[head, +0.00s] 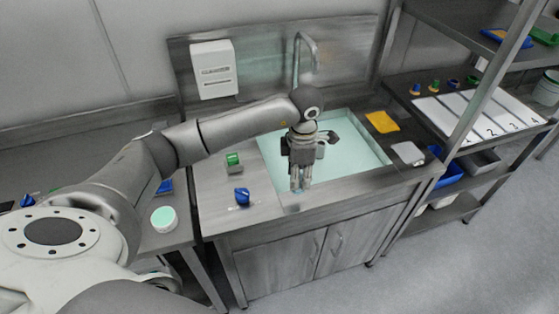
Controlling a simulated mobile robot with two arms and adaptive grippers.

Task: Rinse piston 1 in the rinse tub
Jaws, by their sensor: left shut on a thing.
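The rinse tub (350,160) is a rectangular basin of pale green water set in the steel counter. My left gripper (301,187) points down over the front left part of the tub, near its front rim. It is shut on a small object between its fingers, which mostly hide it. I cannot tell whether this is piston 1, or whether the fingertips touch the water. A blue part (242,196) and a green part (233,159) stand on the counter left of the tub. My right gripper is out of view.
A tap (306,50) rises behind the tub. A yellow cloth (382,122) and a whitish pad (408,153) lie right of it. A rack with a numbered white mat (480,117) and several small coloured parts stands further right. A round green-topped container (164,219) sits at left.

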